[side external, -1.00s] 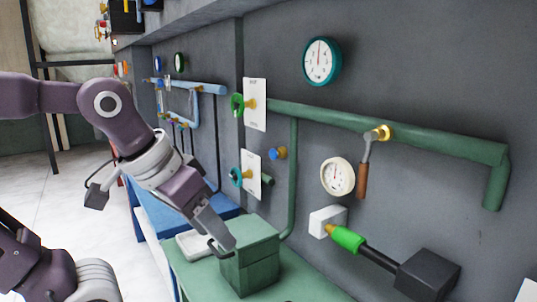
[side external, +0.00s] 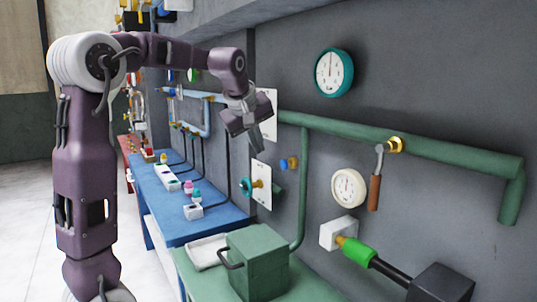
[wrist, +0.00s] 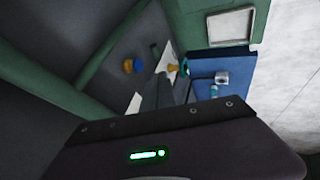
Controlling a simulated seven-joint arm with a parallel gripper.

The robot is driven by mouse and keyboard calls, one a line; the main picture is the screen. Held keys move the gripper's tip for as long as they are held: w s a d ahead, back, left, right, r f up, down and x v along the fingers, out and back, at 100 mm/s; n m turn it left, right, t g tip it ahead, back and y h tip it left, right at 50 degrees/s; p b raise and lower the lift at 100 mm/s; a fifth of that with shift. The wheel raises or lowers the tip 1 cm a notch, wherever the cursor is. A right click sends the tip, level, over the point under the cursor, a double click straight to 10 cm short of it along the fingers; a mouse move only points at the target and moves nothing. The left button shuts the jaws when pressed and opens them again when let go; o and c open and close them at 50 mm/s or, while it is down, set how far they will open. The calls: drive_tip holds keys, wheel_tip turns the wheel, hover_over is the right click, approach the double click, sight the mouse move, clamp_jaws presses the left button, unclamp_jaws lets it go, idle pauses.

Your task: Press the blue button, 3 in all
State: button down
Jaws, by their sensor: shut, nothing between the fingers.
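A blue button (side external: 292,163) with a brass base sticks out from the grey wall, right of the lower white plate (side external: 265,172). It also shows in the wrist view as a round blue knob (wrist: 128,66) left of the fingers. My gripper (side external: 258,146) is shut and empty. It is near the wall, in front of the upper white plate (side external: 271,100) and above and left of the blue button in the side view. It appears apart from the button. The fingers also show in the wrist view (wrist: 172,88), pointing away from the camera.
A teal ring valve (side external: 247,188) juts from the lower plate. A green pipe (side external: 440,157) crosses the wall, with a brown-handled lever (side external: 375,190) on it. A green box (side external: 262,262) and white tray (side external: 207,252) stand on the green bench. A blue bench (side external: 215,222) holds small coloured buttons.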

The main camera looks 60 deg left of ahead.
sight(284, 165)
drive_tip(key=w+a+f, duration=0.3)
drive_tip(key=w+f, duration=0.4)
drive_tip(key=w, duration=0.1)
drive_tip(key=shift+a, duration=0.15)
drive_tip(key=shift+w, duration=0.2)
